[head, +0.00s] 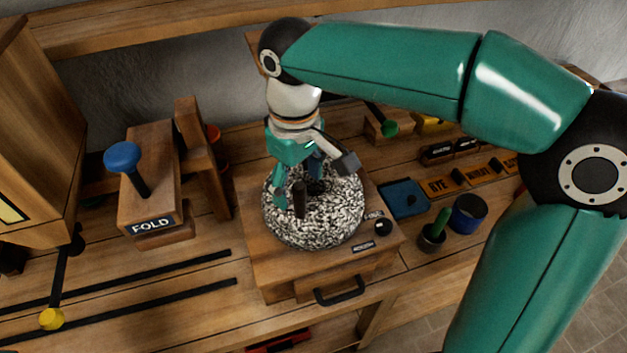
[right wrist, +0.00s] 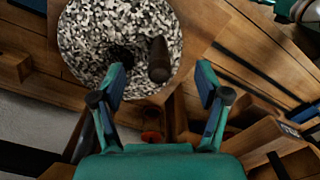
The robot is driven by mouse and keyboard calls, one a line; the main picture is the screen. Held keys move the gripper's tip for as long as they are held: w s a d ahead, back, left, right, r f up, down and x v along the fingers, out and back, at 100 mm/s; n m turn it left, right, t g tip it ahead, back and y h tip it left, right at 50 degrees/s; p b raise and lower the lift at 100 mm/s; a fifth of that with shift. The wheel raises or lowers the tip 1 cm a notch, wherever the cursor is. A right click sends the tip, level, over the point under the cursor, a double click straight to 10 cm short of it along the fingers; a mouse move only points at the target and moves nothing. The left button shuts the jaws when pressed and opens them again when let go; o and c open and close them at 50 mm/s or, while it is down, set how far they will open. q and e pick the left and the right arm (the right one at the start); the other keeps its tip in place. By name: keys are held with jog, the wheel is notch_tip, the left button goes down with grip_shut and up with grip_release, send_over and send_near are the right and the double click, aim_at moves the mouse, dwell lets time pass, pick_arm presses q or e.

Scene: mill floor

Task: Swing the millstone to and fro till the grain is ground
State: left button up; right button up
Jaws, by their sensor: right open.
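The millstone (head: 335,228) is a round, black-and-white speckled stone lying flat on a wooden box (head: 270,274), with a dark hole in its middle. A dark brown upright handle (head: 299,203) stands off-centre on it. My right gripper (head: 297,186) is over the stone, open and empty, its fingers close to the handle. In the right wrist view the fingertips (right wrist: 161,79) are wide apart and the handle (right wrist: 159,58) shows in line with the gap between them, apart from both. The millstone (right wrist: 90,35) fills the upper left there. No grain shows clearly. My left gripper is out of view.
The box has a drawer with a black handle (head: 340,292). Left stands a wooden "FOLD" device (head: 152,205) with a blue knob (head: 122,157). Right are a blue tray (head: 404,199), a blue cup (head: 468,213) and a dark pot (head: 432,237). Black rails (head: 130,278) cross the bench.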

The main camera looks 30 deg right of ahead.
notch_tip(320, 180, up, 5)
jog(key=p, duration=0.4)
jog(key=shift+r, duration=0.1)
jog(key=shift+r+p, duration=0.55)
jog(key=shift+r, duration=1.3)
